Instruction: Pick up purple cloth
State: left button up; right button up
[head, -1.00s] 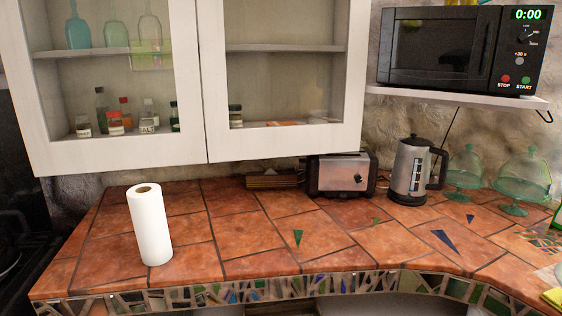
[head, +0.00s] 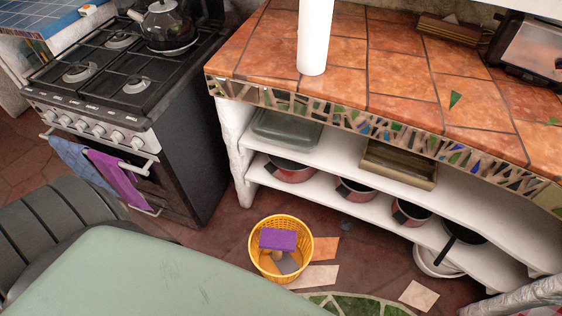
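The purple cloth (head: 116,180) hangs over the oven door handle on the front of the stove, at the left of the head view. It hangs beside a blue cloth (head: 80,163) on the same handle. Neither of my grippers shows in the head view, so I cannot see where they are relative to the cloth.
The stove (head: 140,110) carries a kettle (head: 168,26). A yellow basket (head: 279,268) holding a purple item stands on the floor. A green tabletop (head: 160,275) and a dark slatted chair (head: 60,225) lie in front of the stove. The tiled counter (head: 400,70) is at right.

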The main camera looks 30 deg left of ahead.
aim_at(270, 238)
jog(key=k+u, duration=0.15)
jog(key=u, duration=0.35)
jog(key=k+u, duration=0.15)
jog(key=u, duration=0.3)
